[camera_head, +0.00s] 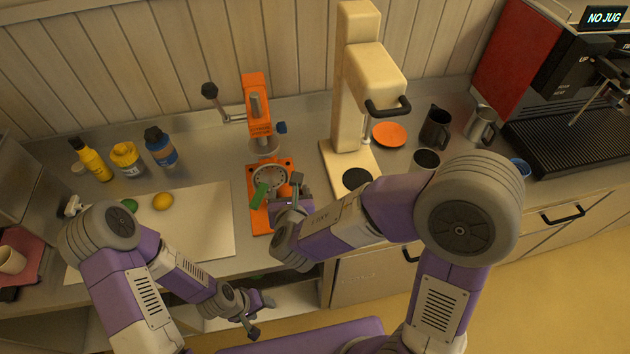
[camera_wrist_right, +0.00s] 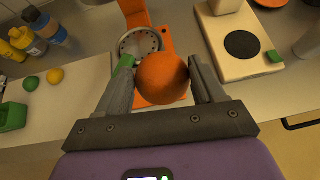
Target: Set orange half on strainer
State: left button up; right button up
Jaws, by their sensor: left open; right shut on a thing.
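The orange half (camera_wrist_right: 162,78) is between the fingers of my right gripper (camera_wrist_right: 165,85), which is shut on it. In the head view the orange half (camera_head: 285,191) is mostly hidden by my right gripper (camera_head: 279,190). The round grey strainer (camera_head: 268,177) sits on the base of the orange press (camera_head: 256,222). The strainer also shows in the wrist view (camera_wrist_right: 138,43), just beyond the orange half. The orange half appears apart from the strainer's centre, on its near side; its height above the press is unclear. My left gripper (camera_head: 262,315) is open and empty, low in front of the counter.
The press's upright (camera_head: 257,105) and side lever (camera_head: 212,92) stand behind the strainer. A cream machine (camera_head: 350,110) is close on the right. A lemon (camera_head: 163,201) and a lime (camera_head: 130,205) lie left on a pale board (camera_head: 205,225). Bottles (camera_head: 160,147) stand behind it.

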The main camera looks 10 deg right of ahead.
pick_arm(q)
notch_tip(320, 180, down, 4)
jog(key=b, duration=0.2)
jog(key=shift+r+b, duration=0.15)
jog(key=shift+b, duration=0.15)
pick_arm(e)
jog(key=shift+n+y, duration=0.4)
jog(key=a+f, duration=0.1)
jog(key=s+a+f, duration=0.2)
jog(key=a, duration=0.1)
jog(key=shift+f, duration=0.3)
pick_arm(q)
jog(key=shift+f+b, duration=0.6)
pick_arm(e)
jog(key=shift+w, duration=6.95)
pick_arm(q)
jog(key=shift+f+b, duration=0.4)
